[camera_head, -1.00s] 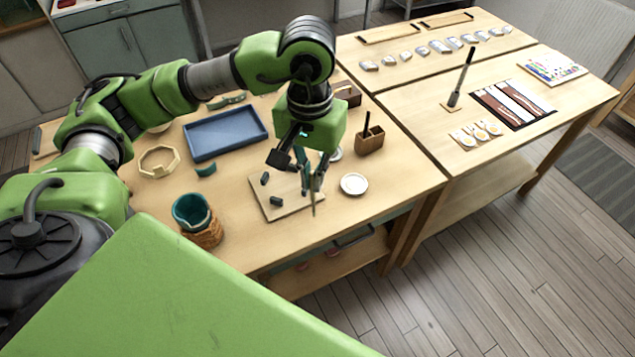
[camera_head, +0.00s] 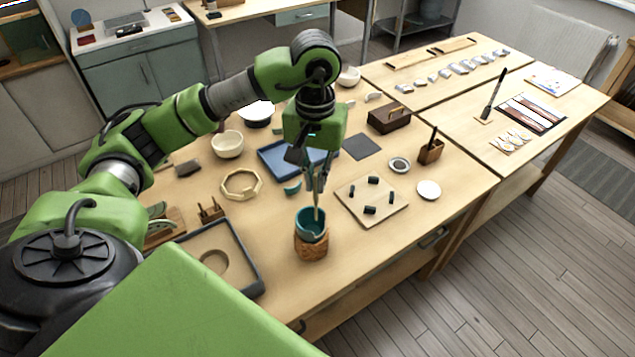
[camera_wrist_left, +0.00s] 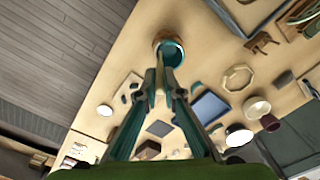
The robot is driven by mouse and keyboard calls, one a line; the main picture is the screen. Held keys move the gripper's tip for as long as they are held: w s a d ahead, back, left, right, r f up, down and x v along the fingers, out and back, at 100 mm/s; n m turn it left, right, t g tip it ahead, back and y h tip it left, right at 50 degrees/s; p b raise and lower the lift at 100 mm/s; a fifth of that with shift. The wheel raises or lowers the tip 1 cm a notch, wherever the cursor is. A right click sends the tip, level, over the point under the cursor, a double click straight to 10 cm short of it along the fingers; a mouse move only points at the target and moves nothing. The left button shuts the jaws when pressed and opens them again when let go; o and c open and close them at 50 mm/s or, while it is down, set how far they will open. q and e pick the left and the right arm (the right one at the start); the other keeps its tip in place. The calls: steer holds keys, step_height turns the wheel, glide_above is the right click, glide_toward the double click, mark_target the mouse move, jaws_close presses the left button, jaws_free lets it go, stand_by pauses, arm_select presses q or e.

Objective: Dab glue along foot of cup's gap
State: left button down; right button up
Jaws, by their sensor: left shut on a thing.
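The teal cup (camera_head: 303,224) sits in a woven brown holder (camera_head: 311,248) near the table's front edge; its rim dips unevenly. In the left wrist view the cup (camera_wrist_left: 177,46) lies just past the fingertips. My left gripper (camera_head: 318,184) points down above the cup, shut on a thin pale stick (camera_head: 316,213). The stick's lower end reaches to the cup's rim or opening; I cannot tell whether it touches. The stick also shows in the left wrist view (camera_wrist_left: 160,61). The foot of the gap is hidden. My right gripper is out of view.
A teal shard (camera_head: 292,188) lies behind the cup, near a blue tray (camera_head: 275,162). A square board (camera_head: 385,215) with several dark pieces lies to the right. An octagonal ring (camera_head: 241,184) and a dark-framed tray (camera_head: 254,284) are to the left.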

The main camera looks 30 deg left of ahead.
mark_target(318, 203)
arm_select(q)
steer(key=shift+a, duration=0.1)
steer(key=shift+w+d+f, duration=0.3)
steer(key=shift+f, duration=0.25)
steer(key=shift+f+b, duration=0.5)
steer(key=shift+f, duration=0.1)
steer(key=shift+s+a+f, duration=0.1)
steer(key=shift+s+f, duration=0.1)
steer(key=shift+f, duration=0.4)
steer(key=shift+f+b, duration=0.55)
steer(key=shift+f, duration=0.15)
steer(key=shift+w+f+b, duration=0.1)
steer(key=shift+f+b, duration=1)
steer(key=shift+b, duration=0.1)
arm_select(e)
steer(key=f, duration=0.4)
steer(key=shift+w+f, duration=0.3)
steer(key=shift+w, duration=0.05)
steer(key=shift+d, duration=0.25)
